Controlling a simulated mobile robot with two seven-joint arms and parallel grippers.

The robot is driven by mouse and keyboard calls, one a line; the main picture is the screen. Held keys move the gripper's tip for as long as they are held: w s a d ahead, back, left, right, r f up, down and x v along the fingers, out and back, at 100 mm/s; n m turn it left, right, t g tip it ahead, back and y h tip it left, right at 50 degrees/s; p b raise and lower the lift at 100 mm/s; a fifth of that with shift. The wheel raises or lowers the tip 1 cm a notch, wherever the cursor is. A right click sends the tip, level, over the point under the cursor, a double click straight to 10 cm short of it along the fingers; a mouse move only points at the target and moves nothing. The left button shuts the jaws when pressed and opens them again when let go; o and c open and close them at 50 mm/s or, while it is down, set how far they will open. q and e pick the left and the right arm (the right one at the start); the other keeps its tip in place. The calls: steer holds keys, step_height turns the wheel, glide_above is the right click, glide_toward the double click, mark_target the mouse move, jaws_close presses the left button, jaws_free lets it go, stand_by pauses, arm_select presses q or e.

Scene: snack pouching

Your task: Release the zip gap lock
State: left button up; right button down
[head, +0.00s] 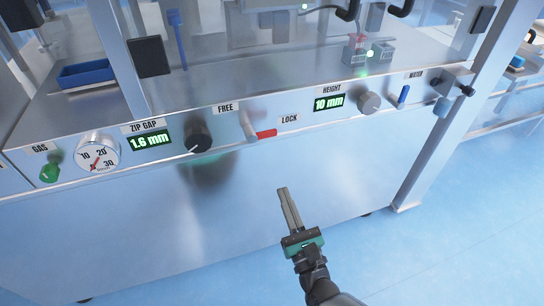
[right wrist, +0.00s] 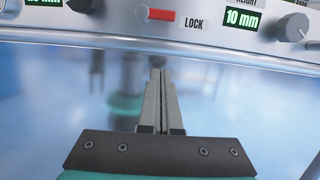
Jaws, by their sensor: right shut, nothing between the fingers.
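The zip gap lock lever (head: 258,131) has a metal arm and a red tip, and sits between the FREE and LOCK labels on the machine's front panel. Its red end points right, toward LOCK. It also shows at the top of the right wrist view (right wrist: 157,14). The ZIP GAP display (head: 150,140) reads 1.6 mm, with a black knob (head: 197,137) to its right. My right gripper (head: 283,190) is shut and empty, below and in front of the panel, apart from the lever. My left gripper is not in view.
The panel also carries a green GAS knob (head: 50,173), a dial gauge (head: 97,152), a HEIGHT display (head: 329,103) at 10 mm with a grey knob (head: 369,102), and a blue WATER lever (head: 404,94). The space before the smooth lower panel is clear.

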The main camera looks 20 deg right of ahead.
steer(key=shift+r, duration=0.15)
steer(key=b+x, duration=0.1)
steer(key=x, duration=0.9)
steer(key=shift+w, duration=0.15)
arm_select(q)
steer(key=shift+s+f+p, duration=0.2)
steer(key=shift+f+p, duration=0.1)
steer(key=shift+p, duration=0.4)
arm_select(e)
step_height(320, 180, up, 4)
steer(key=shift+f, duration=0.1)
